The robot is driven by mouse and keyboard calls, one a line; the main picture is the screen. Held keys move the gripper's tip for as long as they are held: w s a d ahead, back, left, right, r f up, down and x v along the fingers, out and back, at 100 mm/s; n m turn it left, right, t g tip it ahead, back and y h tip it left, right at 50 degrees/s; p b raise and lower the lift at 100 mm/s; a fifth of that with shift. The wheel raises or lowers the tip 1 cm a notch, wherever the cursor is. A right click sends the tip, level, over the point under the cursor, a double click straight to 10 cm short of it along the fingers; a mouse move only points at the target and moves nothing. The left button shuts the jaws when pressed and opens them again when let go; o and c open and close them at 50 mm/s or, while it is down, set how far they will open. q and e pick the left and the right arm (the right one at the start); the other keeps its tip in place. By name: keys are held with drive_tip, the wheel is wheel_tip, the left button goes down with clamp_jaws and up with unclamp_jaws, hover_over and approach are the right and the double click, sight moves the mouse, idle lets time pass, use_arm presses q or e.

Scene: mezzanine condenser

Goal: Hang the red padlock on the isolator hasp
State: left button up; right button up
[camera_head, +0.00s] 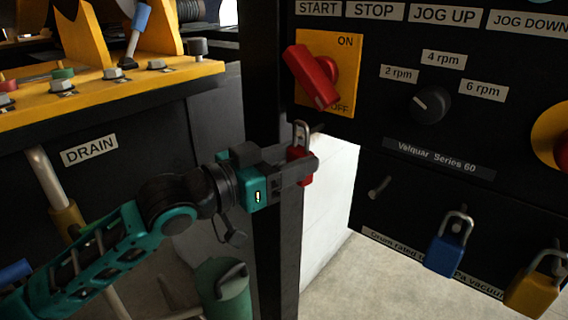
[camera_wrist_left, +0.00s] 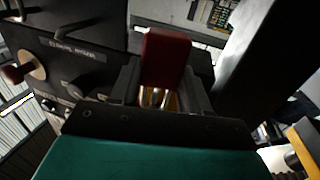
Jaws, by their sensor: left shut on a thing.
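My left gripper (camera_head: 303,170) is shut on the red padlock (camera_head: 306,178). The padlock is upright in the head view, its steel shackle pointing up just below the yellow isolator plate (camera_head: 343,48) with its red handle (camera_head: 312,76). In the left wrist view the red padlock body (camera_wrist_left: 165,55) sits between the two fingers (camera_wrist_left: 163,88), its shackle against a yellow patch. The hasp is not clearly seen near the plate's lower edge, and I cannot tell whether the shackle touches or passes through it. My right gripper is not in view.
A blue padlock (camera_head: 444,257) and a yellow padlock (camera_head: 533,293) hang on the lower panel, beside an empty peg (camera_head: 379,188). A black knob (camera_head: 431,104) is right of the isolator. A dark post (camera_head: 265,240) stands behind my gripper. A yellow frame (camera_head: 110,97) is at left.

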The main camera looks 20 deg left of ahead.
use_arm(q)
drive_tip(key=shift+w+d, duration=0.2)
drive_tip(key=shift+w, duration=0.3)
drive_tip(key=shift+w+d+f, duration=0.2)
drive_tip(key=shift+w+f, duration=0.1)
drive_tip(key=shift+w, duration=0.15)
drive_tip(key=shift+w+f+p, duration=0.1)
drive_tip(key=shift+f+p, duration=0.15)
drive_tip(key=shift+p, duration=0.05)
drive_tip(key=o, duration=1.2)
